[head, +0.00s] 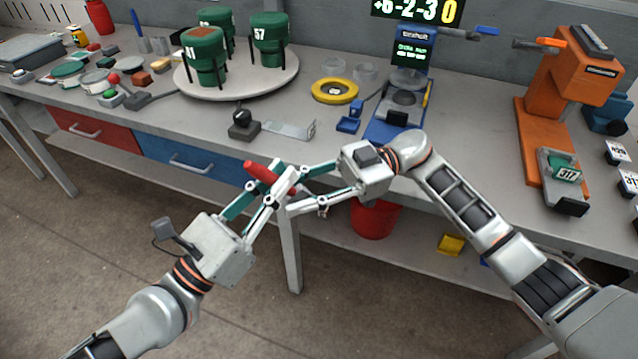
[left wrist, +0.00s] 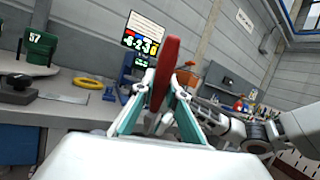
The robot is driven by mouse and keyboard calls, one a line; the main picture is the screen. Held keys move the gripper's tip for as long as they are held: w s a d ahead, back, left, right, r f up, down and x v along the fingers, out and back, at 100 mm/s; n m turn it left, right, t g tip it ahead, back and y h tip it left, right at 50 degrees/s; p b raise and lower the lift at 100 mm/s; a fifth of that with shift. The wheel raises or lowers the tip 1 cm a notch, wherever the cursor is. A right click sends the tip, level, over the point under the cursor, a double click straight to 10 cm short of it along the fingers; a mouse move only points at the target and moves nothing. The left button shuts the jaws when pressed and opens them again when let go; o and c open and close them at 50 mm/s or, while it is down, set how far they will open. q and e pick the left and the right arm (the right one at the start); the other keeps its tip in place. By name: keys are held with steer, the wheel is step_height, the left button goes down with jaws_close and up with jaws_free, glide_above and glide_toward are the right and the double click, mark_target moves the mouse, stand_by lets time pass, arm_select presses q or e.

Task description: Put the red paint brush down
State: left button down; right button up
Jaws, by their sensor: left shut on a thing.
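The red paint brush (head: 262,172) is held in the air in front of the table's front edge, tilted in the head view. It stands nearly upright in the left wrist view (left wrist: 166,68). My left gripper (head: 277,178) is shut on it, with its teal-padded fingers closing on both sides in the left wrist view (left wrist: 162,92). My right gripper (head: 284,191) reaches in from the right, its fingertips apart and close around the brush's lower right end. The fingers overlap there, and I cannot tell whether the right ones touch the brush.
The grey table (head: 335,147) has clear room along its front edge. A black knob block (head: 243,124) and a metal bracket (head: 290,129) stand near that edge. Behind are a round turntable (head: 238,85) with green cylinders and a yellow ring (head: 335,91). A red bucket (head: 374,220) is below.

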steer(key=shift+x, duration=0.9)
jaws_close()
arm_select(q)
steer(key=c, duration=1.9)
jaws_free()
